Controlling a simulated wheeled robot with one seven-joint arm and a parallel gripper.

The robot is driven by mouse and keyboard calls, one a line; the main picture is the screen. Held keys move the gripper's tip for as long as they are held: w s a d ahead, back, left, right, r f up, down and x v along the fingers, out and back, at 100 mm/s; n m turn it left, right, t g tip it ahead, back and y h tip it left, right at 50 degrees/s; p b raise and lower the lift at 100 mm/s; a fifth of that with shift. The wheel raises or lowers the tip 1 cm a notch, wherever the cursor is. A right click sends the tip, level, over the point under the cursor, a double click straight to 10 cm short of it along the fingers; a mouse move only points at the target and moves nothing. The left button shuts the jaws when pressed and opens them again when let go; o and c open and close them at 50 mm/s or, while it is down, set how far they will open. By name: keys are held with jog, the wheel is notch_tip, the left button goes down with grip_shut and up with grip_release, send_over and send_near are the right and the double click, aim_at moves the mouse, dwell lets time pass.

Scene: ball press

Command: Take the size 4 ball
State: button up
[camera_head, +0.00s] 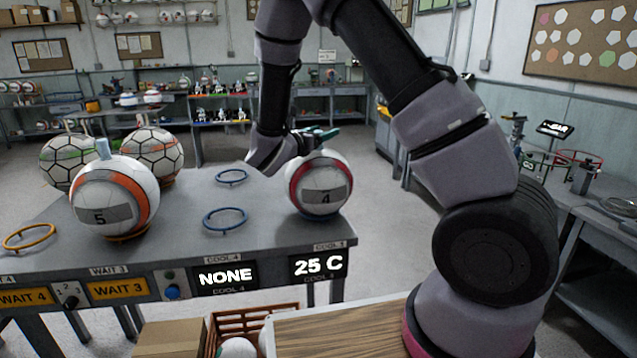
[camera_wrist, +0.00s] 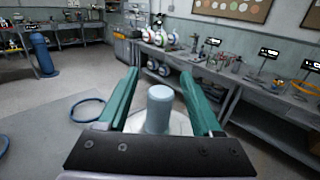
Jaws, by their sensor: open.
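The size 4 ball (camera_head: 320,175), white with a red band and a grey label reading 4, sits at the right end of the bench. In the wrist view a pale blue-grey knob (camera_wrist: 159,108) stands up from the ball's white top (camera_wrist: 178,123). My gripper (camera_head: 318,134) is at the top of this ball, with its green fingers open. In the wrist view my gripper (camera_wrist: 158,74) has one finger on each side of the knob, with a gap showing on both sides. The ball's seat is mostly hidden under it.
A ball labelled 5 (camera_head: 115,200), with its own knob, sits left on the bench (camera_head: 180,235). Two hexagon-patterned balls (camera_head: 152,155) stand behind it. Two blue rings (camera_head: 226,219) and an orange ring (camera_head: 29,237) are empty. Displays read NONE (camera_head: 226,277) and 25 C (camera_head: 319,265).

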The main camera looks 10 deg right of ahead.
jog(key=shift+w+d, duration=0.3)
jog(key=shift+w, duration=0.05)
jog(key=shift+c, duration=0.4)
grip_shut()
dwell(0.9)
